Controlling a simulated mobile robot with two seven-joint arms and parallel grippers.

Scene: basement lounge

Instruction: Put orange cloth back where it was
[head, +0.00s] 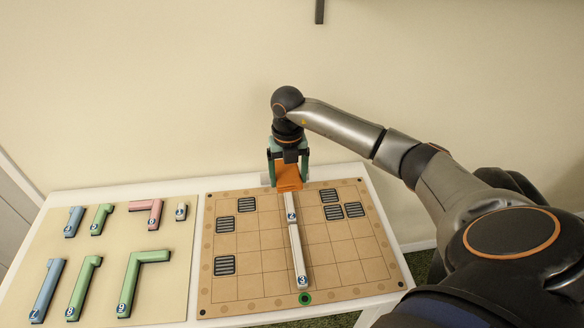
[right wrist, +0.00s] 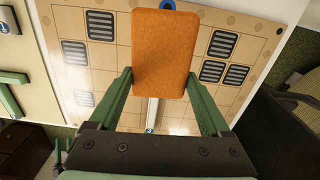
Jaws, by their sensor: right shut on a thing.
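The orange cloth (head: 288,180) is a flat orange rectangle at the far edge of the tan grid board (head: 255,302). My right gripper (head: 288,160) is shut on it, with green fingers at its two sides. In the right wrist view the orange cloth (right wrist: 165,45) lies between the fingertips of the right gripper (right wrist: 160,80) and covers part of the board. I cannot tell whether the cloth touches the board or hangs just above it. My left gripper is not in view.
The board carries pale numbered pieces (head: 299,255) in a line, dark striped squares (head: 224,265) and a green ring (head: 304,298). Left of it, a beige mat (head: 60,290) holds blue, green and pink pieces, apart from one another. A wall stands behind the white table (head: 90,190).

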